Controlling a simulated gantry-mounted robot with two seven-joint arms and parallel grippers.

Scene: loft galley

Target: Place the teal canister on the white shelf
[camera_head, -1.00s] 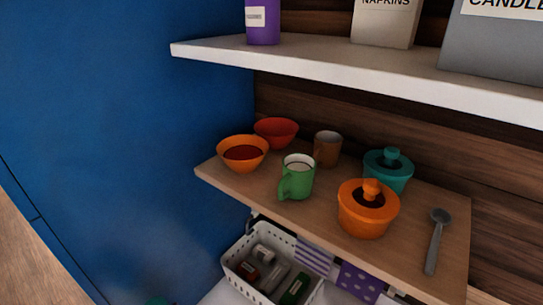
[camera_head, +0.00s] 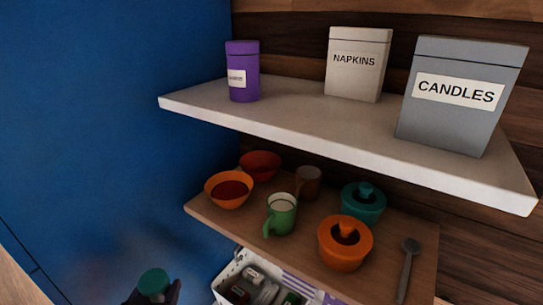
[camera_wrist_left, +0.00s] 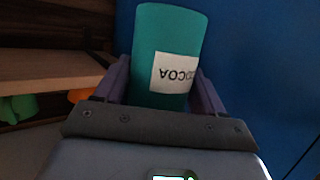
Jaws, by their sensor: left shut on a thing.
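The teal canister (camera_wrist_left: 160,45) with a white label reading COCOA is held between the fingers of my left gripper (camera_wrist_left: 164,85) in the left wrist view. In the head view the canister's top (camera_head: 153,282) shows at the bottom left, with my left gripper (camera_head: 155,293) around it, in front of the blue wall and below shelf height. The white shelf (camera_head: 330,142) is the upper shelf. It holds a purple canister (camera_head: 243,72) at its left, a napkins box (camera_head: 357,65) and a grey candles box (camera_head: 460,95). My right gripper is out of view.
The wooden shelf (camera_head: 300,258) below holds an orange bowl (camera_head: 229,190), a red bowl, a green mug (camera_head: 281,214), a brown mug, teal and orange lidded pots and a spoon. A white basket (camera_head: 235,272) stands lower. The white shelf's front strip is clear.

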